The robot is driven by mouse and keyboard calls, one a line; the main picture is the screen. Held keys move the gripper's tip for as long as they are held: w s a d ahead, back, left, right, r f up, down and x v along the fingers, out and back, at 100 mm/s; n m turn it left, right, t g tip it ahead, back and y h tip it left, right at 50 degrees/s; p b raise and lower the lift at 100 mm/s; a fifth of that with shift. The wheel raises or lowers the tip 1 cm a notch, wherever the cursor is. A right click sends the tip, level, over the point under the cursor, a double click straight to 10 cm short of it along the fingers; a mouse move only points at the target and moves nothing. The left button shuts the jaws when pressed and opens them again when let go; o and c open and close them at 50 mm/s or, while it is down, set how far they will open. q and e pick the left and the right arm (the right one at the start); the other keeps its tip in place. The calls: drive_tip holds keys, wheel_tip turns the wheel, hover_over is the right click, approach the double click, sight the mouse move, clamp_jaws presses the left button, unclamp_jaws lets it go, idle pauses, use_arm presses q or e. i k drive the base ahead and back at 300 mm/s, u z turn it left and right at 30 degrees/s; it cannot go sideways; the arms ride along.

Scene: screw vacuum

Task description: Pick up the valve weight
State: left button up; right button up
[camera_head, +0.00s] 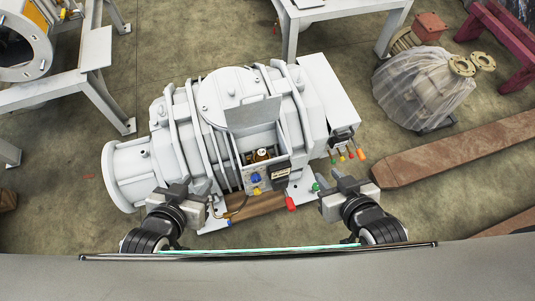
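A large white screw vacuum pump (180,150) lies across the middle of the view. A small brass-coloured part with a pale top (261,155) sits in an open recess on its front side; it may be the valve weight, but it is too small to be sure. My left gripper (194,183) is in front of the pump's left half, left of the brass part, and looks open and empty. My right gripper (353,180) is at the pump's front right corner, apart from the brass part, and looks open and empty.
Blue (256,177), yellow (256,191), red (291,204) and green (315,187) fittings stick out near the recess. A raised panel (252,115) stands behind it. A plastic-wrapped machine (425,88) and a rusty beam (450,150) are at right.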

sight(262, 156)
drive_tip(key=z, duration=2.15)
drive_tip(key=k, duration=0.9)
drive_tip(key=u, duration=0.65)
drive_tip(key=i, duration=0.55)
